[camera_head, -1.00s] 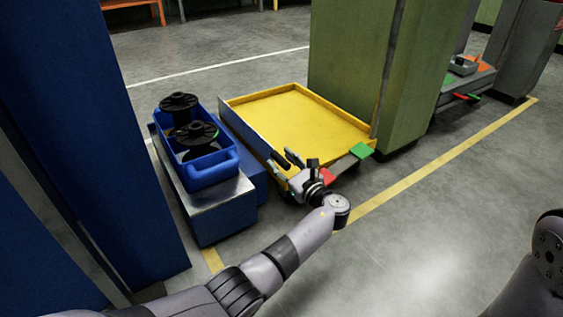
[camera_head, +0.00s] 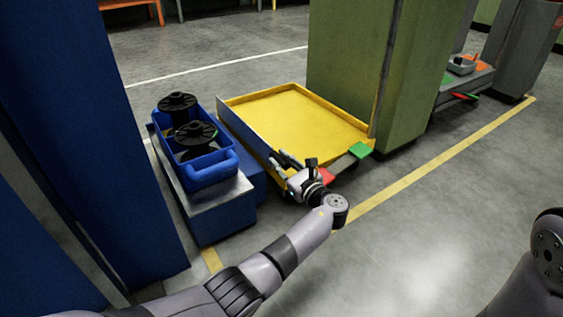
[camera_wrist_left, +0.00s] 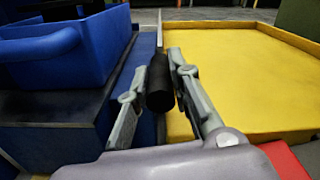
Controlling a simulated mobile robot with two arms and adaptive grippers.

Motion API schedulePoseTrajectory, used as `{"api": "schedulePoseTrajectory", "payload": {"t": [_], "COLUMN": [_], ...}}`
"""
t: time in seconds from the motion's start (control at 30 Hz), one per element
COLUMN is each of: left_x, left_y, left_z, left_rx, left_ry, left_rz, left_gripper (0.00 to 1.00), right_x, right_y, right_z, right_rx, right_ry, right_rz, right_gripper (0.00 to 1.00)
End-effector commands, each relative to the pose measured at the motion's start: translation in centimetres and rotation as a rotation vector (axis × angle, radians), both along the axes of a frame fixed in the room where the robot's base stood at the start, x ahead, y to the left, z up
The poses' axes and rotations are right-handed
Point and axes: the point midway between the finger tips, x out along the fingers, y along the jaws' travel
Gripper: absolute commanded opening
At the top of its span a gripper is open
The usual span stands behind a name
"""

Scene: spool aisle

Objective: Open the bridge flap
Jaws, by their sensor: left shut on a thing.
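The bridge flap appears to be the blue-grey upright panel (camera_head: 247,128) along the left side of the yellow tray (camera_head: 300,122). A black cylindrical handle (camera_wrist_left: 160,84) stands between the flap side and the tray in the left wrist view. My left gripper (camera_head: 281,161) is at the near left corner of the tray, its two grey fingers shut on the handle from either side. The fingers hide the handle in the head view. The flap's hinge is not clear. My right gripper is out of view.
A blue bin (camera_head: 208,172) with black spools stands on a metal-topped blue stand (camera_head: 215,208) left of the tray. Red (camera_head: 327,175) and green (camera_head: 360,150) pads lie at the tray's near edge. A green cabinet (camera_head: 345,60) stands behind. Open floor lies right.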

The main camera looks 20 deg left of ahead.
Motion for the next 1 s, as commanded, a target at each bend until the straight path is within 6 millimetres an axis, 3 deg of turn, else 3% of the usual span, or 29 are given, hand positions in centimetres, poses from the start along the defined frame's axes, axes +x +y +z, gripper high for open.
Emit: {"api": "schedulePoseTrajectory", "payload": {"t": [0.37,1.0], "left_x": [-0.3,-2.5], "left_y": [0.3,2.1], "left_z": [0.1,-0.8], "left_rx": [-0.039,-0.308], "left_ry": [-0.049,-0.394], "left_rz": [-0.001,0.001], "left_gripper": [0.00,0.00], "right_x": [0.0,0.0], "right_y": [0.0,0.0], "right_z": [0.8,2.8], "right_rx": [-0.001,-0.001], "right_ry": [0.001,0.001], "right_rz": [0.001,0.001], "right_gripper": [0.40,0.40]}}
